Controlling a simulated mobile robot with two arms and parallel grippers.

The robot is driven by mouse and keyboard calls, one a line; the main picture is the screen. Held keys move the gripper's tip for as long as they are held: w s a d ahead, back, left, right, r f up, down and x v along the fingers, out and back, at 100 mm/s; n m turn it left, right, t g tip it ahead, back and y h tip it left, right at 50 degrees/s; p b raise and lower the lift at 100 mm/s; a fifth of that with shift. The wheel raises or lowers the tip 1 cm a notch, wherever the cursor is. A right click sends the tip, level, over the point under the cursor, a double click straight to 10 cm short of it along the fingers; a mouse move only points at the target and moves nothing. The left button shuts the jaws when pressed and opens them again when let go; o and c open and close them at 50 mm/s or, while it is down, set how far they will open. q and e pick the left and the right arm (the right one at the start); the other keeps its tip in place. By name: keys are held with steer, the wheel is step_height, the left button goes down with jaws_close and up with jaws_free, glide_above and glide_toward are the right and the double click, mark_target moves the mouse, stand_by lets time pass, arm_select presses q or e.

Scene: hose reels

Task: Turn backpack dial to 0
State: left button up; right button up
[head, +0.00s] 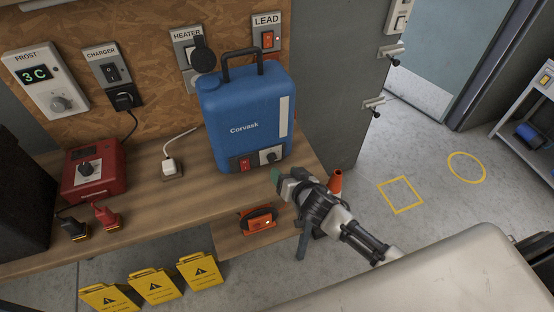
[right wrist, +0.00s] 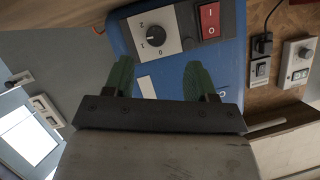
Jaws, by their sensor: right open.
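The blue Corvask backpack (head: 243,110) stands upright on the wooden bench. Its black dial (head: 270,156) sits low on the front, right of a red switch (head: 244,164). In the right wrist view the dial (right wrist: 156,34) is on a pale plate (right wrist: 170,20) with a 0 and other marks around it; I cannot tell which mark it points to. My right gripper (head: 276,176) is just in front of and below the dial, apart from it. In the right wrist view its green fingertips (right wrist: 160,76) are spread and empty. My left gripper is not in view.
A red box (head: 95,172) with another knob stands left on the bench. A white plug (head: 170,166) lies near the backpack. An orange reel (head: 258,220) is on a lower shelf. Yellow signs (head: 152,286) are at the front left. An orange cone (head: 335,184) stands behind my right arm.

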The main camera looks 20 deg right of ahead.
mark_target(273, 160)
steer(key=x, duration=0.6)
steer(key=shift+w+d+f, duration=0.25)
steer(key=shift+w, duration=0.1)
steer(key=shift+w+a+f, duration=0.15)
steer(key=shift+w, duration=0.25)
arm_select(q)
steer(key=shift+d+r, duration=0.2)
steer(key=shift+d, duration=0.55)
arm_select(e)
steer(key=c, duration=0.9)
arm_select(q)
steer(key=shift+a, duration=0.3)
